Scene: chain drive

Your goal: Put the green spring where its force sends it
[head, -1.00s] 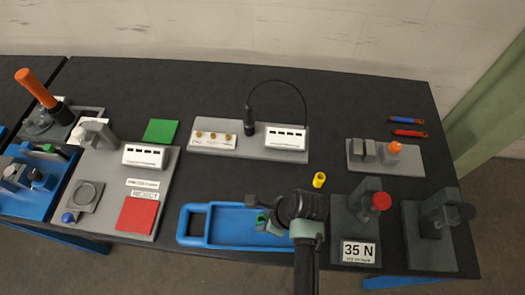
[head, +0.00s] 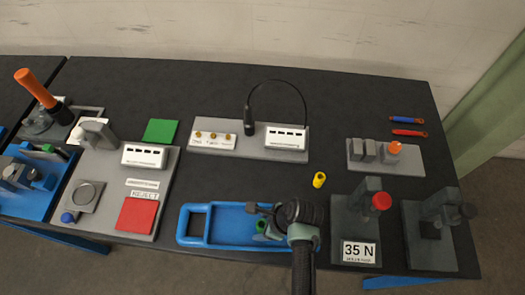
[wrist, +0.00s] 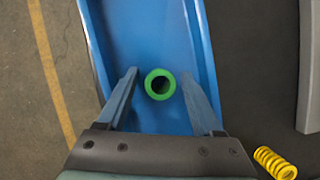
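The green spring (wrist: 160,84) stands upright in the blue tray (wrist: 178,20), seen end-on from above in the wrist view. In the head view the spring (head: 260,226) is partly hidden by my gripper (head: 268,227) at the right part of the tray (head: 196,226). In the wrist view my gripper (wrist: 162,92) is open, with one finger on each side of the spring and a gap on both sides. A device labelled 35 N (head: 359,251) stands right of the tray. A green pad (head: 160,131) and a red pad (head: 137,215) by a REJECT label lie on the left board.
A yellow spring (head: 319,180) lies just right of the tray; it also shows in the wrist view (wrist: 275,162). A grey fixture (head: 430,235) stands at the far right. A grey board with a cable (head: 248,140) is behind. The table's middle is clear.

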